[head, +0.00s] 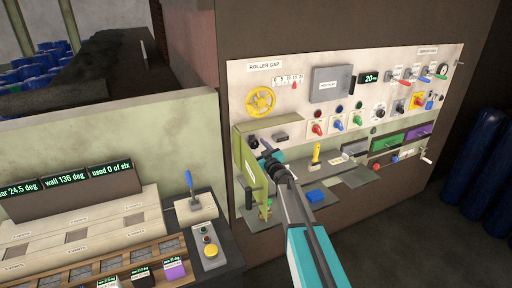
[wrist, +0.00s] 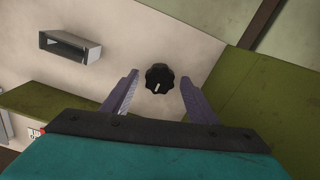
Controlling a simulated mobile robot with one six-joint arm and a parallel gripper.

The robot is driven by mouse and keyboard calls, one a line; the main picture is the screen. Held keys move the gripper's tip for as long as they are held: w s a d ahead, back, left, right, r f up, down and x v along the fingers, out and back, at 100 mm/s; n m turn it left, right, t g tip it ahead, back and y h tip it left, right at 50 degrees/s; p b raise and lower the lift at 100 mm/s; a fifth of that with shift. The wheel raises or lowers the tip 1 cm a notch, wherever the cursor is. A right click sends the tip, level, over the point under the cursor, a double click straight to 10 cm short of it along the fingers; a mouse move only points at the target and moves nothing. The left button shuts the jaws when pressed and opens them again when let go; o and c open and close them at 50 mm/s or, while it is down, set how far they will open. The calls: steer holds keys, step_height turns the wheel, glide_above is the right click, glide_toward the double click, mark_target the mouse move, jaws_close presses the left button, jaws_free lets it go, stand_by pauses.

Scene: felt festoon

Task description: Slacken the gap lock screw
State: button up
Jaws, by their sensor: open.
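A black fluted knob (wrist: 160,78) with a white mark sits on the cream panel in the wrist view. It carries no readable label, so I cannot tell for sure that it is the gap lock screw. My gripper (wrist: 159,84) is open, with one purple-grey finger on each side of the knob in the picture. The fingers look apart from the knob, and how far short of it they stop is hard to tell. In the head view, my gripper (head: 264,153) is at the left of the panel, under the yellow handwheel (head: 260,102), and the arm hides part of this area.
A green open flap (head: 249,168) stands left of my gripper; green surfaces flank the knob in the wrist view. A grey bracket (wrist: 70,46) juts out at upper left there. The roller gap panel (head: 240,75) carries several switches, and a yellow-handled tool (head: 315,154) stands right of my arm.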

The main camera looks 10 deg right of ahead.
stand_by(0.3)
steer(key=c, duration=1.1)
steer(key=shift+o, duration=0.2)
steer(key=shift+n, duration=0.5)
steer(key=n+b, duration=0.1)
steer(key=n, duration=0.2)
steer(key=shift+a+f+n+b, duration=0.1)
steer(key=shift+f+n+b, duration=0.05)
steer(key=shift+n+b, duration=0.25)
steer(key=n+b, duration=0.2)
steer(key=n, duration=0.3)
steer(key=n+b, duration=0.2)
steer(key=n, duration=0.2)
steer(key=shift+f+n+b, duration=0.1)
steer(key=shift+n+b, duration=0.3)
steer(key=n+b, duration=0.2)
steer(key=n, duration=0.2)
steer(key=shift+n, duration=0.4)
steer(key=shift+b, duration=0.3)
